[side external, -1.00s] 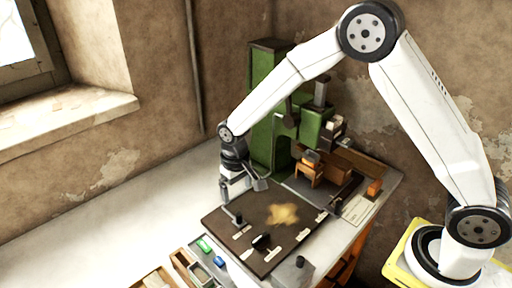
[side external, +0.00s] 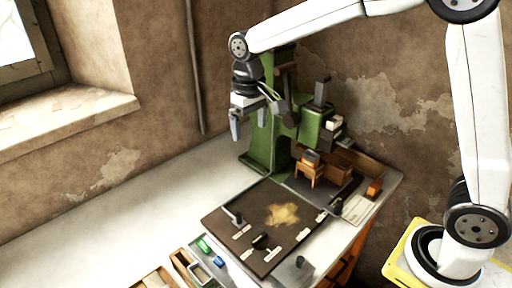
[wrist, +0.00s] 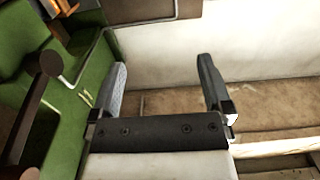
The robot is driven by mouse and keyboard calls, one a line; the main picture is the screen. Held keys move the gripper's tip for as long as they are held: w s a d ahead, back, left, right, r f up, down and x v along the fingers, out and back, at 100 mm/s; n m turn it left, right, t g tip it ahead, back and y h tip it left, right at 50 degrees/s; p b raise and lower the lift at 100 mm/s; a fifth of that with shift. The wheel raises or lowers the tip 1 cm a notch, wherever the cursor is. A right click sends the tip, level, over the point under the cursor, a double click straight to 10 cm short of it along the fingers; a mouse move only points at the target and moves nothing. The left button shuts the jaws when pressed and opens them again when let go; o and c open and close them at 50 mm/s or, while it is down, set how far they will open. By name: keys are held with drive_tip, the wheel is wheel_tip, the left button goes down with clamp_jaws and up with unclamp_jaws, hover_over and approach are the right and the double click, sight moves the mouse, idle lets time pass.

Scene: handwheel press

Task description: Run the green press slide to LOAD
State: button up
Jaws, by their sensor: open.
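The green press (side external: 262,155) stands at the back of the bench. Its green slide head (side external: 309,126) is right of its column, above an orange-brown block (side external: 310,168). My gripper (side external: 248,126) is open and empty, raised in front of the upper press column. In the wrist view my gripper's fingers (wrist: 162,72) are apart with nothing between them. The green press body (wrist: 82,112) is left of them there, with a dark round-ended bar (wrist: 50,63) in front. The LOAD mark cannot be read, and my wrist partly hides the press's upper part.
A dark board (side external: 225,229) with pale labels, a black knob (side external: 260,241) and an upright peg (side external: 236,216) lies in front of the press. Green and blue pieces and wooden trays (side external: 183,264) sit at the front. The bench left of the press is clear.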

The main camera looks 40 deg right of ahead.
drive_tip(key=s+d, duration=0.8)
drive_tip(key=d, duration=0.5)
hover_over(340, 203)
wheel_tip(340, 203, down, 17)
drive_tip(key=shift+r, duration=0.1)
drive_tip(key=shift+f, duration=0.85)
drive_tip(key=shift+f, duration=0.1)
drive_tip(key=shift+f, duration=4.75)
clamp_jaws()
